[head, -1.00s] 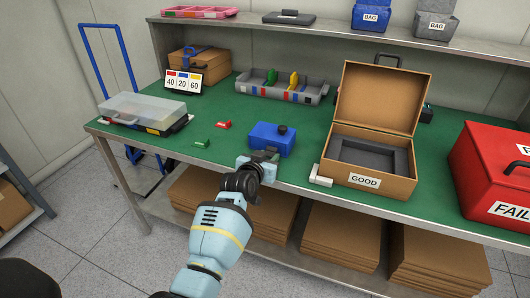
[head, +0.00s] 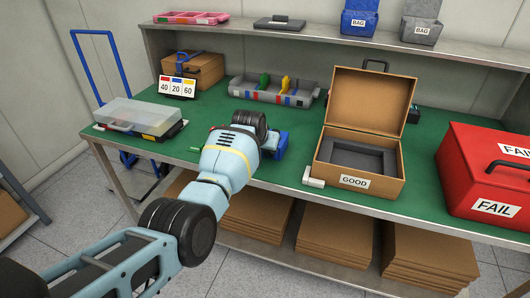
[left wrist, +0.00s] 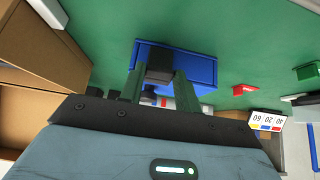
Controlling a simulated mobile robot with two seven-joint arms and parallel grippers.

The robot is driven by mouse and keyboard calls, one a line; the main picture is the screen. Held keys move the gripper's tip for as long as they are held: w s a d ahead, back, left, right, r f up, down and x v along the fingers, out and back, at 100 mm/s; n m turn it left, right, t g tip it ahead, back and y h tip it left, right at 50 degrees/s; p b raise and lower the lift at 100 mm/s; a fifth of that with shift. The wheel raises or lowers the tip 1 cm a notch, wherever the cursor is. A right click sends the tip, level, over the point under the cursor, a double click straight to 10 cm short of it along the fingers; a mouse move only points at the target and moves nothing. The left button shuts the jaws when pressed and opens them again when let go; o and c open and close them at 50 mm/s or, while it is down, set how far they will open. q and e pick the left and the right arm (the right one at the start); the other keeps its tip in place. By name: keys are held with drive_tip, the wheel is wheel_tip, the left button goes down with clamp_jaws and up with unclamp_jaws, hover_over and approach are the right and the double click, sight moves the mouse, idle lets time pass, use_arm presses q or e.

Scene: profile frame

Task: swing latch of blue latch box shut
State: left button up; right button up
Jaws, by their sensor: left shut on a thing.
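The blue latch box (head: 280,146) stands on the green bench top in the head view, mostly hidden behind my left arm. In the left wrist view the blue box (left wrist: 200,68) lies just beyond my left gripper (left wrist: 158,82). The gripper's two fingers are shut on a dark block, which looks like the latch (left wrist: 159,64), at the box's side. The fingers hide part of it, so I cannot tell the latch's exact angle. My left gripper's fingertips are hidden in the head view. My right gripper is in neither view.
A white corner piece (head: 312,178) and an open cardboard case (head: 395,175) marked GOOD stand right of the box. A red FAIL box (head: 485,180) is farther right. A divided grey tray (head: 240,90) is behind. A small red piece (left wrist: 245,90) lies near the box.

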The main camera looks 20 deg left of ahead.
use_arm(q)
drive_tip(key=shift+w+g+b, duration=0.35)
drive_tip(key=shift+g+b, duration=0.15)
drive_tip(key=shift+b, duration=0.25)
drive_tip(key=shift+w+r+g+b, duration=0.2)
drive_tip(key=shift+g+b, duration=0.2)
drive_tip(key=shift+b, duration=0.25)
drive_tip(key=o, duration=1)
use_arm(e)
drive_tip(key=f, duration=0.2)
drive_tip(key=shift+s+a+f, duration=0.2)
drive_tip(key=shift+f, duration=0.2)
use_arm(q)
drive_tip(key=shift+r, duration=0.15)
drive_tip(key=p+v, duration=0.4)
drive_tip(key=v, duration=0.3)
drive_tip(key=shift+s+r+p, duration=0.2)
drive_tip(key=shift+s+p, duration=0.05)
drive_tip(key=shift+p, duration=0.05)
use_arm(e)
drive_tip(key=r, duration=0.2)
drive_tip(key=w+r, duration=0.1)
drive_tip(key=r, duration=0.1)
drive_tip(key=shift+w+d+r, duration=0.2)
